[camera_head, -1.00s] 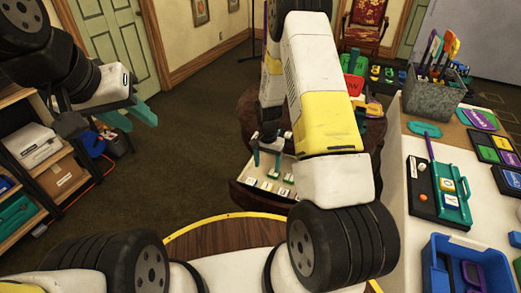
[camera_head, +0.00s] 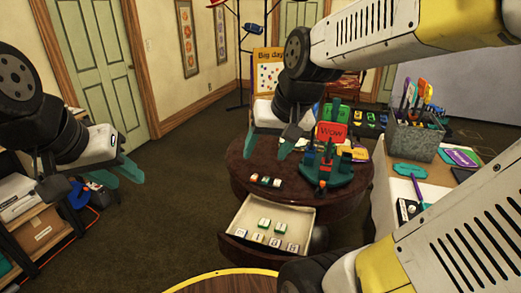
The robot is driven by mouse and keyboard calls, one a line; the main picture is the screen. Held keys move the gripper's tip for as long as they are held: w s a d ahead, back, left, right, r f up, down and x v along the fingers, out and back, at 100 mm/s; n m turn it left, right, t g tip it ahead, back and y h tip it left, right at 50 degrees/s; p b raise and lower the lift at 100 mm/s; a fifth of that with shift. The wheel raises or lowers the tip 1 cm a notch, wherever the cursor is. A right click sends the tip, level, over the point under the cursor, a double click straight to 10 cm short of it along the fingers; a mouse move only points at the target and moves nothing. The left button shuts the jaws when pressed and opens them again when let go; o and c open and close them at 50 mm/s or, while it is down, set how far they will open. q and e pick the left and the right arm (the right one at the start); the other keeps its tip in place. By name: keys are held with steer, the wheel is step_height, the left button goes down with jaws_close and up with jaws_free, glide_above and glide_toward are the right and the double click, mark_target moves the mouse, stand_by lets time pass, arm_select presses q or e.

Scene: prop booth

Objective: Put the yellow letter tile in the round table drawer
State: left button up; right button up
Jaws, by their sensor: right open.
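The round table (camera_head: 340,205) is dark wood. Its drawer (camera_head: 302,212) is pulled out towards me and holds several white and green letter tiles (camera_head: 275,241). A short row of small tiles (camera_head: 265,181) lies on the tabletop above the drawer; their colours are too small to tell surely, and I cannot pick out a yellow one. My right gripper (camera_head: 266,152) is open over the left part of the tabletop, above that row, with no tile visible between its fingers. My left gripper (camera_head: 117,172) is open and empty, in the air left of the table.
A green stand (camera_head: 325,175) and a red "Wow" sign (camera_head: 331,133) are on the round table. A white table (camera_head: 405,185) at right bears a grey bin (camera_head: 414,137) of tools. A shelf (camera_head: 40,235) stands at left. The floor between is clear.

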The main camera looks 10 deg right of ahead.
steer(key=shift+n+t, duration=0.5)
steer(key=shift+n, duration=0.1)
steer(key=s, duration=0.2)
steer(key=s+r, duration=0.1)
steer(key=s, duration=0.2)
steer(key=shift+s+a+r, duration=0.2)
steer(key=shift+s+r, duration=0.15)
steer(key=shift+r, duration=0.05)
